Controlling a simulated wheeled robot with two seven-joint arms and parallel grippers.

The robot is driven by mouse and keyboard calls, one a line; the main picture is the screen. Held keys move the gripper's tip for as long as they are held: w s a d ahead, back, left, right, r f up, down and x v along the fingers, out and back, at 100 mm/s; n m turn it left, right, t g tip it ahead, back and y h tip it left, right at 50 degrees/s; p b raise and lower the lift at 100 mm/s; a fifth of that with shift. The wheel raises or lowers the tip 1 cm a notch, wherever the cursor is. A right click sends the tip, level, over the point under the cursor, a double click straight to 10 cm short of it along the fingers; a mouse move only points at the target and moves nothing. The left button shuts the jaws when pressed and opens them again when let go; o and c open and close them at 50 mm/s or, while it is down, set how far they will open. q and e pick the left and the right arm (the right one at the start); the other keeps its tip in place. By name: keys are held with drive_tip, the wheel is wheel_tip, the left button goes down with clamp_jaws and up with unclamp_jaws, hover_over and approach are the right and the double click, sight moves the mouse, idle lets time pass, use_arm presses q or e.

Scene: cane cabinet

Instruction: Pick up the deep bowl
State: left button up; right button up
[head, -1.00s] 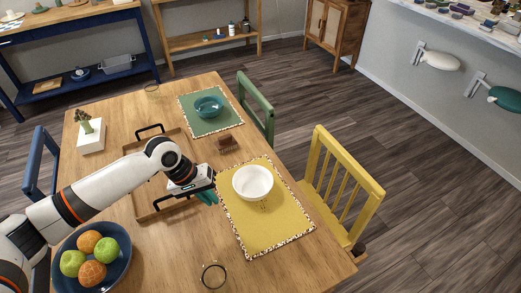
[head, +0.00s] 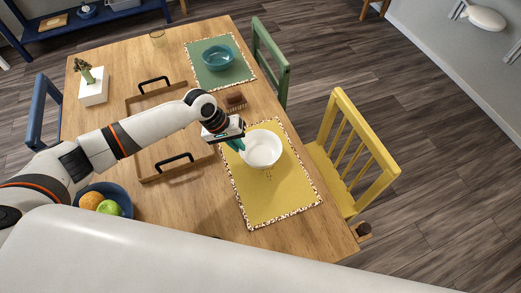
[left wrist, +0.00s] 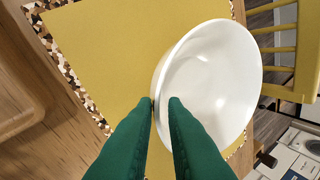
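The white deep bowl (head: 264,151) stands on the yellow placemat (head: 270,205), near its far end. My left gripper (head: 238,143) is at the bowl's left rim, with its green fingers pointing at it. In the left wrist view the bowl (left wrist: 215,80) fills the middle right. There the left gripper's fingers (left wrist: 161,102) are apart, one outside the rim and one over the inside, with the near rim between them. A gap shows between the fingertips; whether either touches the bowl I cannot tell. My right gripper is not in view.
A teal bowl (head: 218,57) sits on a green placemat (head: 209,83). A wooden tray (head: 148,171) lies under my left arm. A fruit bowl (head: 122,194) is partly hidden at the near left. A small brown object (head: 235,100) is beyond the white bowl. Yellow and green chairs flank the table.

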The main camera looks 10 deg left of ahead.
sight(260, 152)
use_arm(q)
drive_tip(key=x, duration=0.4)
drive_tip(key=shift+d+f, duration=0.1)
drive_tip(key=shift+d, duration=0.05)
drive_tip(key=shift+c, duration=0.4)
clamp_jaws()
drive_tip(key=shift+w, duration=0.1)
